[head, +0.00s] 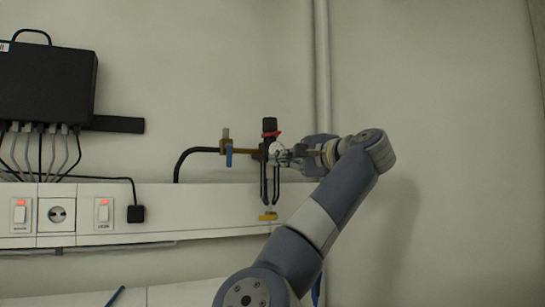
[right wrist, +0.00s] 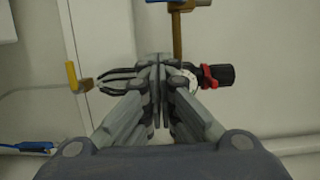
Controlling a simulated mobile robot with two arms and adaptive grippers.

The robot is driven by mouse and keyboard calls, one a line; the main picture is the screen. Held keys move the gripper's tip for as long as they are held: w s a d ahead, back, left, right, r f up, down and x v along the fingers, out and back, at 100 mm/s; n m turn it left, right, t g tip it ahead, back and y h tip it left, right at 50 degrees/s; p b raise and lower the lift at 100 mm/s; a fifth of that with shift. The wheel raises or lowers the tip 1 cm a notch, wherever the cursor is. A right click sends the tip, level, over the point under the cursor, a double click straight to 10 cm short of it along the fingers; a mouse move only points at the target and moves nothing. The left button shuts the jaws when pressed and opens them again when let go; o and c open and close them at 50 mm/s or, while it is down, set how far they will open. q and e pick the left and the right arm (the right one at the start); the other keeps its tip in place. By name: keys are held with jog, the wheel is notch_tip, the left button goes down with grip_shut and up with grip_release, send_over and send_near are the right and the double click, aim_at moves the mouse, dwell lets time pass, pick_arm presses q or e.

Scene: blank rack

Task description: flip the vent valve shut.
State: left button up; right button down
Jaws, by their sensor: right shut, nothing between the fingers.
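A small pipe assembly hangs on the wall. It has a brass valve with a blue lever (head: 229,156) pointing down at the left. It also has a black regulator knob (head: 270,125) with a red collar at the top, and a yellow lever (head: 268,216) lying crosswise at the bottom. No label shows which is the vent valve. In the right wrist view the yellow lever (right wrist: 72,76) is at the left, apart from the fingers. My right gripper (head: 284,154) is shut and empty, in front of the regulator body; its fingertips (right wrist: 158,60) hide part of it. My left gripper is out of view.
A white wall duct (head: 170,205) with switches and a socket runs below. A black box (head: 45,80) with several cables is at the upper left. A vertical pipe (head: 322,70) stands behind my right arm. The wall at the right is clear.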

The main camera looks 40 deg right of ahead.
aim_at(229, 155)
jog(key=w+p, duration=0.1)
jog(key=w, duration=0.1)
jog(key=w+p, duration=0.2)
jog(key=w, duration=0.1)
jog(key=w+p, duration=0.1)
jog(key=w, duration=0.1)
jog(key=shift+w+a+r, duration=0.2)
jog(key=shift+a+r, duration=0.05)
jog(key=shift+r, duration=0.15)
pick_arm(q)
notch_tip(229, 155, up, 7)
jog(key=p, duration=0.2)
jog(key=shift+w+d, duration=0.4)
pick_arm(e)
jog(key=a, duration=0.1)
jog(key=w+a, duration=0.1)
jog(key=a, duration=0.1)
jog(key=shift+w+a+f, duration=0.2)
jog(key=shift+w+f, duration=0.15)
jog(key=shift+f, duration=0.05)
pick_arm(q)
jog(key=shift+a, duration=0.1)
pick_arm(e)
jog(key=shift+s, duration=0.1)
